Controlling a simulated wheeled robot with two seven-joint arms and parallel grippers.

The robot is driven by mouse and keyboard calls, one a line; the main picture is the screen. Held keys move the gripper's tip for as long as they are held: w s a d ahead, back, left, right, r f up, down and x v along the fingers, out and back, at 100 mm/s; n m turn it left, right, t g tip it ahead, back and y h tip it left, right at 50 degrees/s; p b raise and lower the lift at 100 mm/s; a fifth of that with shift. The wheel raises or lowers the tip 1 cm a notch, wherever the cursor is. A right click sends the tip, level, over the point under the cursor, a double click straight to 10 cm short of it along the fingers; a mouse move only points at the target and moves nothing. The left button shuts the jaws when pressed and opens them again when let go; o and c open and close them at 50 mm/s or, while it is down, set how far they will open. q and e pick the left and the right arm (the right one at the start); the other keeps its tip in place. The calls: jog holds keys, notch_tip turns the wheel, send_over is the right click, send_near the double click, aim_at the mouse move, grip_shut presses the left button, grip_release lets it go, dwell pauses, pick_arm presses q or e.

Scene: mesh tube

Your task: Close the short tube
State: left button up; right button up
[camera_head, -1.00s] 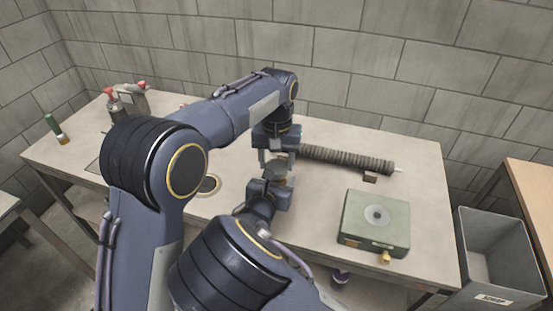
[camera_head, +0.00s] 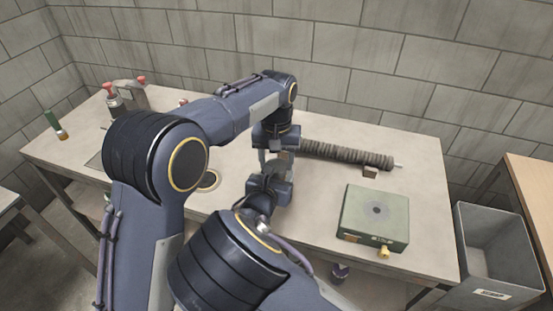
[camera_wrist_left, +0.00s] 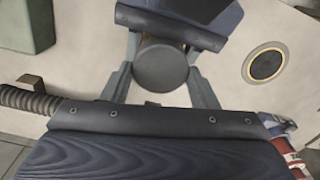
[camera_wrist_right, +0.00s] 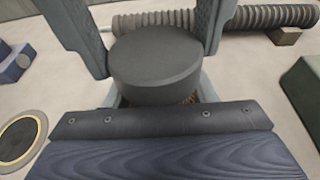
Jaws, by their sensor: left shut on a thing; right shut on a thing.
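A dark grey round cap (camera_wrist_right: 155,65) sits over a brown mesh patch (camera_wrist_right: 188,98), seemingly the short tube, mostly hidden below it. The cap's flat face (camera_wrist_left: 160,63) shows in the left wrist view. My left gripper (camera_head: 270,157) points down from above, shut with its fingers either side of the cap. My right gripper (camera_head: 266,178) is directly below, shut around the mesh part; its grip is largely hidden behind the cap. The two grippers are very close together above the table. I cannot tell whether the cap is fully seated.
A long ribbed tube (camera_head: 347,154) lies at the back right beside a small brown block (camera_head: 370,171). A green box (camera_head: 375,225) stands at the right, with a grey bin (camera_head: 490,240) beyond the table. Red-topped items (camera_head: 127,95) stand at the back left.

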pick_arm(q)
jog(key=shift+s+a+f, duration=0.1)
jog(key=shift+s+f, duration=0.2)
jog(key=shift+f, duration=0.55)
jog(key=m, duration=0.3)
jog(key=o, duration=1.1)
jog(key=shift+w, duration=0.15)
jog(key=shift+r, duration=0.1)
jog(key=shift+r, duration=2.3)
jog(key=shift+f, duration=0.1)
jog(key=shift+c, duration=0.4)
